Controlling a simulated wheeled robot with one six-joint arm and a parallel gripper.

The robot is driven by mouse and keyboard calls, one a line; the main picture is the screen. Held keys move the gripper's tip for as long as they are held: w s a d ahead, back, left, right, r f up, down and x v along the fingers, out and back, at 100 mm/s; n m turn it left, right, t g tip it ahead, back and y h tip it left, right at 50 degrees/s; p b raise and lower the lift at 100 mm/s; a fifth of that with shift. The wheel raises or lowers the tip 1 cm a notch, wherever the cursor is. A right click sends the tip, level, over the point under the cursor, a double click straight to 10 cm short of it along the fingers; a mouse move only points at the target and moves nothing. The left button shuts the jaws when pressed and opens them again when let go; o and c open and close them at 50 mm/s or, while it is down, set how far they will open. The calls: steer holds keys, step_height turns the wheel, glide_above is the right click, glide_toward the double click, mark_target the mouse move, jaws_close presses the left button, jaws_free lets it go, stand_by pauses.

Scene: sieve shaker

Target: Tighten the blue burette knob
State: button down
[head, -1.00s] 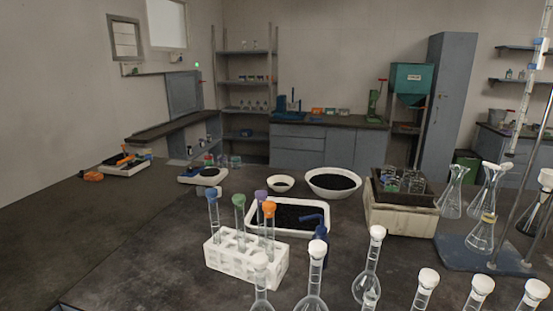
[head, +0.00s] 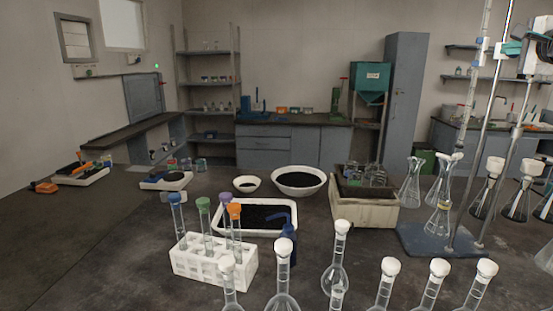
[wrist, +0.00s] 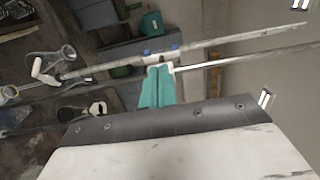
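The burette (head: 468,105) stands upright at the right of the head view, beside a metal stand rod (head: 491,120). A small blue part (head: 480,46), which looks like the burette knob, is on a white fitting high on it. In the wrist view, blue parts (wrist: 175,48) show on the burette tube (wrist: 235,40). My gripper (head: 511,48) has teal fingers and is close to the right of the fitting. In the wrist view, the gripper (wrist: 158,68) has its fingertips at the white fitting. The fingers look close together; contact with the knob is unclear.
The stand's blue base (head: 425,240) is on the dark bench. Conical flasks (head: 438,215) hang or stand near the rods. Several stoppered flasks (head: 335,265) line the front edge. A white tube rack (head: 213,265) and a tray (head: 243,230) are left of centre.

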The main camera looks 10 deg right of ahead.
steer(key=shift+d+r, duration=0.15)
steer(key=shift+r, duration=0.3)
steer(key=shift+r, duration=0.1)
stand_by(0.4)
steer(key=v, duration=0.6)
steer(key=shift+a, duration=0.45)
steer(key=shift+w, duration=0.1)
